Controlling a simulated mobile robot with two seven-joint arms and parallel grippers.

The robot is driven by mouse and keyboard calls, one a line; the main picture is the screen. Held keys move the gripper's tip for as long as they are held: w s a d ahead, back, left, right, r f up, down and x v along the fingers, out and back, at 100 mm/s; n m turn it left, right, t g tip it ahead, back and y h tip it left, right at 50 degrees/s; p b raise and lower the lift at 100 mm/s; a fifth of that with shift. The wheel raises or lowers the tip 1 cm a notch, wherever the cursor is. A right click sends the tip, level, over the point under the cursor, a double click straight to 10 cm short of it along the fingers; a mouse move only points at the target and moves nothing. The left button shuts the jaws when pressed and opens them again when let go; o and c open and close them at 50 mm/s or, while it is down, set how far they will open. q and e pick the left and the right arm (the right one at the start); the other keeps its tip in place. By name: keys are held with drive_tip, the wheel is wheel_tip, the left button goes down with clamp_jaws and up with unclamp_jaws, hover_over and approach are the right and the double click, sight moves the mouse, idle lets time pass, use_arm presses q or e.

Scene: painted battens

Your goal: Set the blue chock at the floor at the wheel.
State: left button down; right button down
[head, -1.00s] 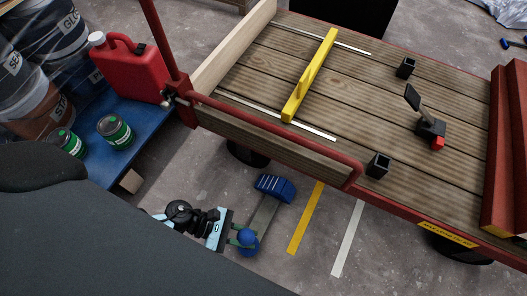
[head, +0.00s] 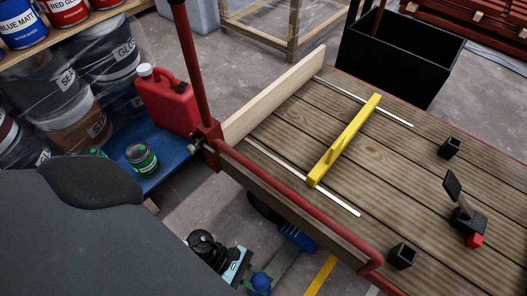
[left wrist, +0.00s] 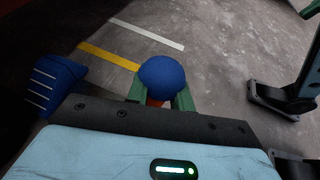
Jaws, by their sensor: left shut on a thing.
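The blue chock (head: 297,238), a wedge with pale stripes, is low by the floor beside the trailer, partly hidden by the deck edge. It shows at the left in the left wrist view (left wrist: 56,84). A grey-green bar (head: 284,262) runs from it toward a blue ball knob (head: 261,282). My left gripper (head: 254,279) is shut on this knob, its green fingers on both sides of the ball (left wrist: 162,78). The dark wheel (head: 262,208) is under the deck, mostly hidden, just left of and behind the chock. Whether they touch cannot be told.
The trailer deck (head: 370,190) with its red rail overhangs the chock. A yellow batten (head: 345,140) lies on it. A blue platform (head: 165,165) with a red can (head: 168,103) stands left. Yellow (head: 320,276) and white floor stripes lie right of the chock.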

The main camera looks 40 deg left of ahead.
use_arm(q)
drive_tip(key=shift+f, duration=0.45)
drive_tip(key=c, duration=1.4)
unclamp_jaws()
drive_tip(key=shift+s+a, duration=0.1)
drive_tip(key=shift+s, duration=0.05)
drive_tip(key=shift+o, duration=0.8)
drive_tip(key=p+v, duration=0.3)
drive_tip(key=v, duration=0.8)
drive_tip(key=s+r+m+y, duration=0.2)
drive_tip(key=s+m+y, duration=0.3)
drive_tip(key=s+m, duration=0.6)
drive_tip(key=s+a+r+m+y, duration=0.1)
drive_tip(key=s+r+m+y, duration=0.2)
drive_tip(key=s+m+y, duration=0.3)
drive_tip(key=s+m, duration=0.5)
drive_tip(key=s, duration=0.2)
drive_tip(key=shift+s+t+y, duration=0.3)
drive_tip(key=shift+s+t, duration=0.05)
drive_tip(key=shift+t, duration=0.05)
use_arm(e)
drive_tip(key=shift+w+a+r, duration=0.1)
drive_tip(key=shift+w+r, duration=0.15)
drive_tip(key=shift+r, duration=0.2)
drive_tip(key=shift+w+a+r, duration=0.1)
drive_tip(key=shift+w+r, duration=0.1)
drive_tip(key=shift+r, duration=0.25)
